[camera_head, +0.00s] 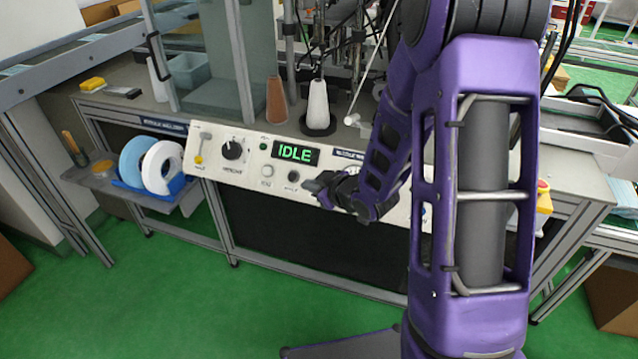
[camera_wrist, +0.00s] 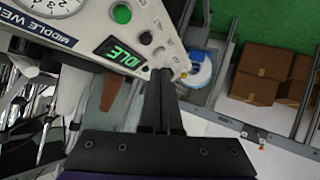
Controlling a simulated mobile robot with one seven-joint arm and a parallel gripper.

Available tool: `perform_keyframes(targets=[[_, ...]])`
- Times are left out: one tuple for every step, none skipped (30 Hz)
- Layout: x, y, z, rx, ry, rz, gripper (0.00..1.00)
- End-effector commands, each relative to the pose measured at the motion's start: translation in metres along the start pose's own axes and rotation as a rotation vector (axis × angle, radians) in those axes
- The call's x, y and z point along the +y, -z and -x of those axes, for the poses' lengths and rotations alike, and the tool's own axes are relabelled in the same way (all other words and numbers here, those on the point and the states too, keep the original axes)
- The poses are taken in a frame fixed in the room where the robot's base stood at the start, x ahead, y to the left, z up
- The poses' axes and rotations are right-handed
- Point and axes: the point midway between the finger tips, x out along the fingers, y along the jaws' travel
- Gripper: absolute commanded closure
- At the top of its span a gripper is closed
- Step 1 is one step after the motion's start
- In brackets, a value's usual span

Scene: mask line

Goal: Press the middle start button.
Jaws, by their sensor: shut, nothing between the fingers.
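The grey-white control panel (camera_head: 215,172) runs along the front of the middle bench, with an IDLE display (camera_head: 295,152) lit green. My gripper (camera_head: 312,188) is shut and empty in front of the panel, to the right of and below a small dark knob (camera_head: 293,176). In the wrist view my gripper's fingers (camera_wrist: 162,75) lie together and overlap the panel's edge beside the display. A large round green button (camera_wrist: 122,13) sits there between a dial and the display, apart from the fingertips. My arm hides this part of the panel in the head view.
A black rotary knob (camera_head: 233,149) and a yellow-tipped lever (camera_head: 199,158) sit at the panel's left. A side shelf (camera_head: 100,180) holds blue and white rolls. A white cone (camera_head: 318,105) stands on the bench behind. The green floor in front is clear.

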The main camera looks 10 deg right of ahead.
Motion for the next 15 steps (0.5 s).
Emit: perform_keyframes(targets=[[0.002,-0.003,-0.003,-0.001,-0.001,-0.001,1.0],[0.003,-0.004,-0.004,-0.001,-0.001,-0.001,1.0],[0.005,-0.007,-0.007,-0.002,-0.001,-0.002,1.0],[0.007,-0.009,-0.01,-0.002,-0.002,-0.002,1.0],[0.009,-0.011,-0.013,-0.002,-0.002,-0.002,1.0],[0.011,-0.014,-0.017,-0.002,-0.002,-0.002,1.0],[0.014,-0.017,-0.02,-0.002,-0.001,-0.001,1.0],[0.016,-0.019,-0.023,-0.002,-0.001,-0.001,1.0],[0.019,-0.022,-0.027,-0.001,-0.002,-0.001,1.0],[0.021,-0.024,-0.03,-0.002,-0.002,-0.001,1.0],[0.023,-0.026,-0.033,-0.002,-0.001,0.0,1.0],[0.026,-0.029,-0.037,-0.001,-0.001,0.001,1.0],[0.028,-0.031,-0.04,-0.002,-0.001,0.0,1.0],[0.03,-0.033,-0.042,-0.002,-0.001,-0.001,1.0],[0.033,-0.035,-0.046,-0.001,-0.002,-0.001,1.0]])
